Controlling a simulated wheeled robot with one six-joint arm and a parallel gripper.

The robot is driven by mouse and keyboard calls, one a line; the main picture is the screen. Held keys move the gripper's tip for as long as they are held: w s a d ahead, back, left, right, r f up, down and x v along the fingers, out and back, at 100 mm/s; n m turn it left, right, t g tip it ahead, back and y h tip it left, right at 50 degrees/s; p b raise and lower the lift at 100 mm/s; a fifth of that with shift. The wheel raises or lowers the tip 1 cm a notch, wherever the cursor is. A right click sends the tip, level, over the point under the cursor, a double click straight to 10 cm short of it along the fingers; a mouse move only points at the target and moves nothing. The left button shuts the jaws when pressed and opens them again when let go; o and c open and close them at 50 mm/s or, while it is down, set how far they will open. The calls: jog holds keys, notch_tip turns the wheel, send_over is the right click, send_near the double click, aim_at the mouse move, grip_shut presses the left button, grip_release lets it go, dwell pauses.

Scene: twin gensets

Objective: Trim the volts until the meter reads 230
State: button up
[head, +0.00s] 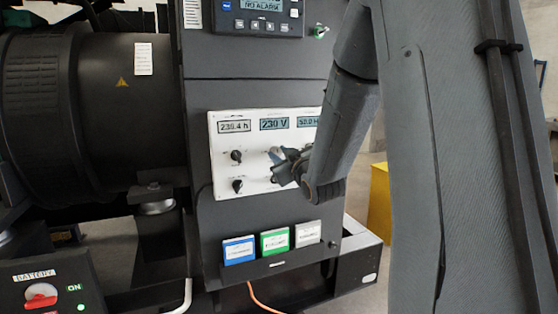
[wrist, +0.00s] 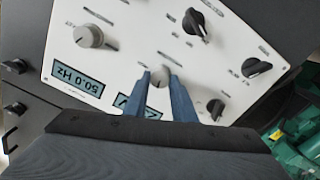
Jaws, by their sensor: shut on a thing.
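The volt meter (head: 274,124) on the white panel (head: 228,160) reads 230 V in the head view. In the wrist view the volt meter (wrist: 125,102) is partly covered by a finger. My gripper (head: 281,168) is at the panel, below the meters. In the wrist view my gripper (wrist: 159,86) has its two blue-grey fingers on either side of a small grey round knob (wrist: 160,74), shut on it. My arm hides the right part of the panel in the head view.
A frequency meter (wrist: 77,80) reads 50.0 Hz. Other knobs sit close by: a larger grey one (wrist: 88,37) and several black ones, such as this pointer knob (wrist: 195,23). Blue, green and white cards (head: 274,242) stand below the panel. A red battery switch (head: 41,295) is at lower left.

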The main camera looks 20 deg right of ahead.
dwell(0.3)
jog(key=o, duration=1.1)
jog(key=s+b, duration=0.1)
jog(key=s, duration=0.6)
jog(key=shift+s, duration=0.4)
